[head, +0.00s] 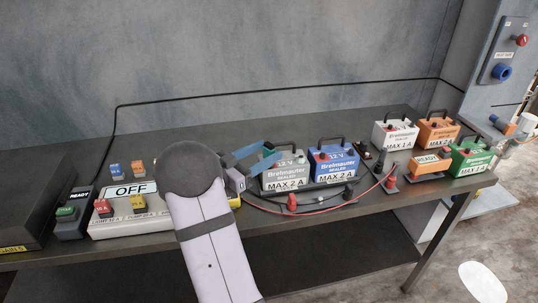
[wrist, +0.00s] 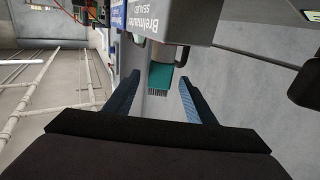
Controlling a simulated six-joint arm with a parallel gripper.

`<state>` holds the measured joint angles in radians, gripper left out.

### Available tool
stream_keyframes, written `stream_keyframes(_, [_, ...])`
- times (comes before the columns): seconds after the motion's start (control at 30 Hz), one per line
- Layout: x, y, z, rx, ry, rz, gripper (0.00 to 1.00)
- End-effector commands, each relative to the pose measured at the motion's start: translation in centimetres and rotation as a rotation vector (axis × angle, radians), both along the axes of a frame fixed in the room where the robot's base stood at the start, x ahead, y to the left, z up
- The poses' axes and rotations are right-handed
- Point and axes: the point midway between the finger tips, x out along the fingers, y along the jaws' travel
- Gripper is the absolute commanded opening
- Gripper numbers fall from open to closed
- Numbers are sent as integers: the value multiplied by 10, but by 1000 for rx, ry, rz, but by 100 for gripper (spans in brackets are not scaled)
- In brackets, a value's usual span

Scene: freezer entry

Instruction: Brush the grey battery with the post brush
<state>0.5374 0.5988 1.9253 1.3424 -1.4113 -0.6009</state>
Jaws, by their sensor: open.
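The grey battery (head: 284,174), marked MAX 2 A, stands upright on the bench with a black handle on top. In the wrist view its grey body (wrist: 170,25) shows upside down at the top. My gripper (head: 270,155) is open, its blue fingers reaching the left side of the grey battery in the head view. In the wrist view a teal block with dark bristles, which looks like the post brush (wrist: 159,78), lies ahead between the open fingers (wrist: 158,85).
A blue battery (head: 334,164) stands right of the grey one. White (head: 394,134), orange (head: 437,131) and green (head: 470,160) batteries are farther right. Red and black cables (head: 320,209) lie in front. A charger box reading OFF (head: 130,190) is left of my arm.

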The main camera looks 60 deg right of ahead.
Motion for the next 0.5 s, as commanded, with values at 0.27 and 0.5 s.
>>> stream_keyframes(0.27, [-3, -10, 2, -1, -2, 0, 50])
stream_keyframes(0.5, [-11, -36, 7, 1, 0, -3, 50])
